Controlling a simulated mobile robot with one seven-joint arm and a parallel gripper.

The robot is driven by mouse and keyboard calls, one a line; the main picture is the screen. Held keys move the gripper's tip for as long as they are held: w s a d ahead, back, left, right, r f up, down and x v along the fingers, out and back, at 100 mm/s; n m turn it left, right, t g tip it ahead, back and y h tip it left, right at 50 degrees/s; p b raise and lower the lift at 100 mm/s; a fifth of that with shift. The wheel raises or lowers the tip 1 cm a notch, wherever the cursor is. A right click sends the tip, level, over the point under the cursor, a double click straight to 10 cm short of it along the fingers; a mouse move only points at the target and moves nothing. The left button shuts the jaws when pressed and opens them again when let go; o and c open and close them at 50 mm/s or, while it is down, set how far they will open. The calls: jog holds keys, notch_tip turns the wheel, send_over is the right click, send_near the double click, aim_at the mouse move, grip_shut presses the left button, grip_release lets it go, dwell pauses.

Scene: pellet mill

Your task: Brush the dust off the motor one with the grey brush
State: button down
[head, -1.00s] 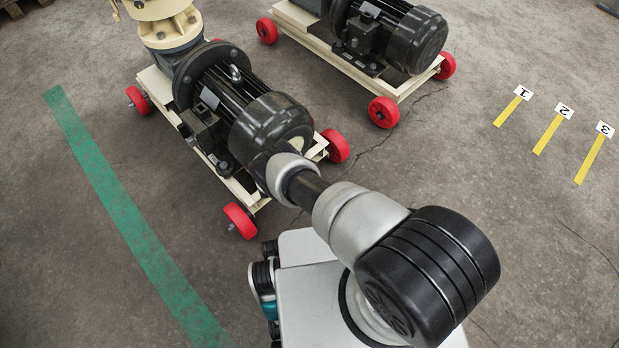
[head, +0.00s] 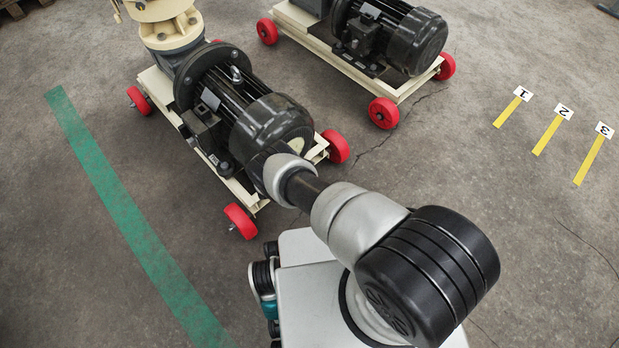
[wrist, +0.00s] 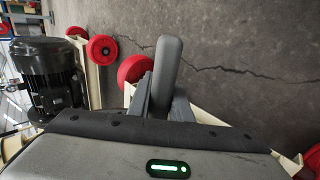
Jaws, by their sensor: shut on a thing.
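In the head view, the near black motor (head: 268,125) lies on a cream trolley with red wheels, coupled to a cream machine. I see no number on it, so I cannot tell by marking that it is motor one. My arm reaches over its near end, and my gripper is hidden there. In the wrist view, my gripper (wrist: 163,100) is shut on the grey brush (wrist: 168,62), whose rounded grey end stands up from between the fingers. The bristles are out of sight. I cannot tell whether the brush touches the motor or where any dust lies.
A second black motor (head: 400,35) on its own red-wheeled trolley stands behind, to the right. A green stripe (head: 110,180) runs along the floor at left. Yellow floor strips with number cards 1 (head: 523,93), 2 (head: 564,111) and 3 (head: 605,130) lie at right. Floor between is clear.

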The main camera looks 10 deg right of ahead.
jog(key=shift+p+v, duration=0.75)
jog(key=shift+v, duration=0.7)
jog(key=shift+w+r, duration=0.1)
jog(key=c, duration=2.4)
grip_release()
grip_shut()
jog(key=shift+o, duration=0.9)
grip_release()
grip_shut()
